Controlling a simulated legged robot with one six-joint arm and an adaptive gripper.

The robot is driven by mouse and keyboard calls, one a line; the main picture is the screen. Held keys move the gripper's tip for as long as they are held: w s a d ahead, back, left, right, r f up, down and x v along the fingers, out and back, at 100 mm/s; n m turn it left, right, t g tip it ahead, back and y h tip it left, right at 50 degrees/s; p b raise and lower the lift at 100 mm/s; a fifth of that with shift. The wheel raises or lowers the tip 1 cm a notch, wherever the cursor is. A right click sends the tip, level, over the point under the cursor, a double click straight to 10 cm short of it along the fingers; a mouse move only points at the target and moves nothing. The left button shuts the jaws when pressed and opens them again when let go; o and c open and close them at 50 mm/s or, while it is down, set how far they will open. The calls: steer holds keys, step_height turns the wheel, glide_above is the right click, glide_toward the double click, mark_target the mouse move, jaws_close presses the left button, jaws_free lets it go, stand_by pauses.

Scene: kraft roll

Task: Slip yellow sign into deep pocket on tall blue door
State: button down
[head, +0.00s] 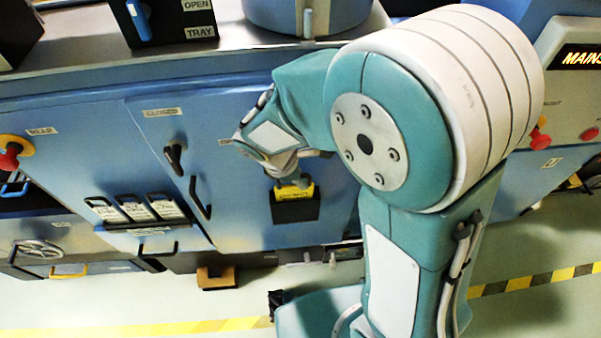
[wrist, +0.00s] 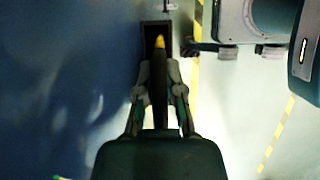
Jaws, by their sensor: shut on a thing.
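The yellow sign (head: 294,192) shows as a small bright strip between my gripper (head: 285,176) and the black pocket (head: 296,209) on the tall blue door (head: 245,205). My gripper is shut on the sign's upper part, directly above the pocket. In the head view the sign's lower part is hidden by the pocket's front wall; how deep it sits cannot be told. In the wrist view the sign (wrist: 159,42) is nearly edge-on, its yellow tip at the dark opening of the pocket (wrist: 152,28), between my gripper's fingers (wrist: 158,80) and the pocket's far end.
Left of the pocket are black door handles (head: 200,198) and a rack of several white-labelled holders (head: 135,210). A red knob (head: 9,158) sits at far left. A brown block (head: 217,278) is on the floor. My arm covers the area right of the pocket.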

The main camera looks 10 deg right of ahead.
mark_target(301, 193)
steer(key=shift+f, duration=2.05)
steer(key=c, duration=0.7)
jaws_free()
steer(key=v, duration=1.2)
